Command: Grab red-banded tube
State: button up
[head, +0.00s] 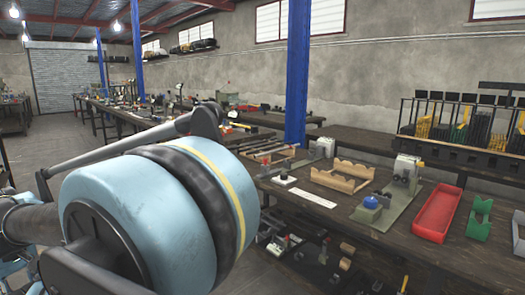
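I cannot make out a red-banded tube in the head view. My gripper is not in view. A large light-blue joint of my own arm, with a black ring and a yellow band, fills the lower left and hides part of the floor and the near bench end. On the workbench (345,212) at the right, a wooden cradle (340,181) with notched sides stands between two rivet presses. The nearer press (404,180) has a blue round part (371,202) on its green base. The farther press (321,151) stands behind the cradle.
A red tray (437,213) and a green stand (479,217) stand right of the nearer press. A white strip (312,197) lies near the bench's front edge. A blue post (297,75) rises behind. A rack (460,125) stands back right. Open floor shows at the left.

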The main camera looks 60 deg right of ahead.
aim_at(259, 155)
jog(key=i, duration=1.5)
jog(key=z, duration=3.65)
jog(key=i, duration=1.25)
